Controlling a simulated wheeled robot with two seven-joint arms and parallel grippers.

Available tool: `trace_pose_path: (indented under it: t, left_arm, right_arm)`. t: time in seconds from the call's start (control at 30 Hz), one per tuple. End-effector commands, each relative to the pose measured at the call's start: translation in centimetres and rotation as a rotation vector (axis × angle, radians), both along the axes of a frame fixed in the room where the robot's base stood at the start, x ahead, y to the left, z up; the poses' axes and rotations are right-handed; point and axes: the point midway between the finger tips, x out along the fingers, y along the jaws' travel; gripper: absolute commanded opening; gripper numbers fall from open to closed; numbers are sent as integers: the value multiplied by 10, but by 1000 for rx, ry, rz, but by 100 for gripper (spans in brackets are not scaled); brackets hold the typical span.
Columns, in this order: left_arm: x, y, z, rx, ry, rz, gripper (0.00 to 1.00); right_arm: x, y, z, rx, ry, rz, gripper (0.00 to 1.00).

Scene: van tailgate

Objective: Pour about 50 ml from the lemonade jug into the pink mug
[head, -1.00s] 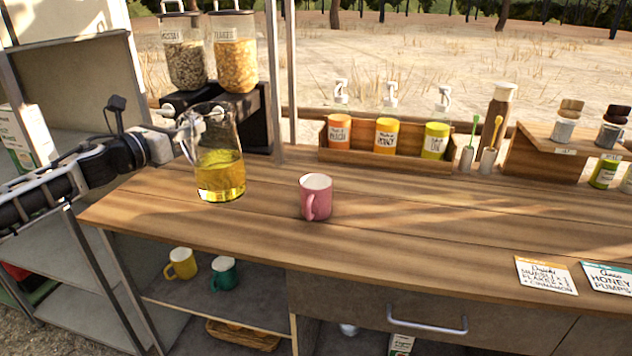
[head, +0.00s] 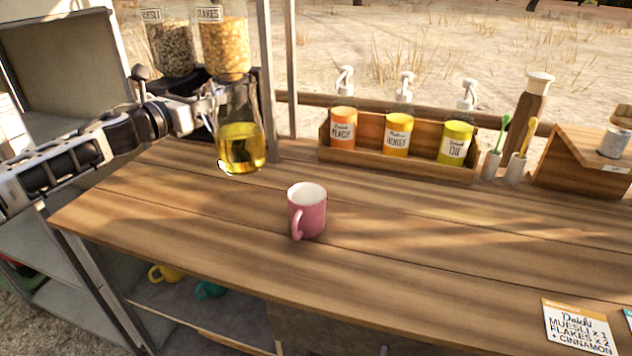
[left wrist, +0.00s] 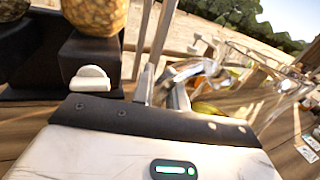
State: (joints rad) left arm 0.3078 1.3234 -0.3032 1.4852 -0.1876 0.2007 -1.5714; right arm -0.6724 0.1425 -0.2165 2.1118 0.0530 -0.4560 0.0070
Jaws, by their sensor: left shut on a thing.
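The lemonade jug (head: 241,147) is clear glass with yellow liquid in its lower part. It is upright, behind and to the left of the pink mug, and seems held above the counter. My left gripper (head: 208,108) is shut on the jug at its left, handle side. In the left wrist view, the gripper's fingers (left wrist: 185,85) are at the glass of the jug (left wrist: 272,85), which is cut up by glare. The pink mug (head: 307,213) stands upright on the wooden counter, handle towards me, pale inside with no liquid visible. My right gripper is not in view.
Muesli and flakes dispensers (head: 222,45) stand just behind the jug, near a metal post (head: 267,80). A wooden box (head: 372,158) of pump bottles is at the back. Recipe cards (head: 578,328) lie front right. The counter (head: 400,260) around the mug is clear.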

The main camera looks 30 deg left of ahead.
Motion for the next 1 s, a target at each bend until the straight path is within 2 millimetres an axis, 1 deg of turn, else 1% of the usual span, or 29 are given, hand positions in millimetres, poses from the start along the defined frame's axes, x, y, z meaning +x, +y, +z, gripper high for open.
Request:
trace_pose_path:
  t: [0.03,0.1,0.23,0.37,0.5,0.63,0.8,1.0]
  left_arm:
    - [0,0,6,-7,-10,1,0]
    - [0,0,-4,-7,-9,0,0]
    - [0,0,-14,-7,-10,0,0]
    - [0,0,-29,-7,-10,1,0]
    - [0,0,-53,-7,-10,1,0]
    - [0,0,-73,-7,-10,1,0]
    - [0,0,-88,-7,-11,1,0]
    - [0,0,-94,-7,-11,1,0]
  right_arm:
    - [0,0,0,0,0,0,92]
    - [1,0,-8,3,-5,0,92]
    - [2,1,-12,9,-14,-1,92]
    - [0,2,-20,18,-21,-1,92]
    - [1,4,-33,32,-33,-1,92]
    - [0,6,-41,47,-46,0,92]
    - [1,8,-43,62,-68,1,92]
    - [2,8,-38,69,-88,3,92]
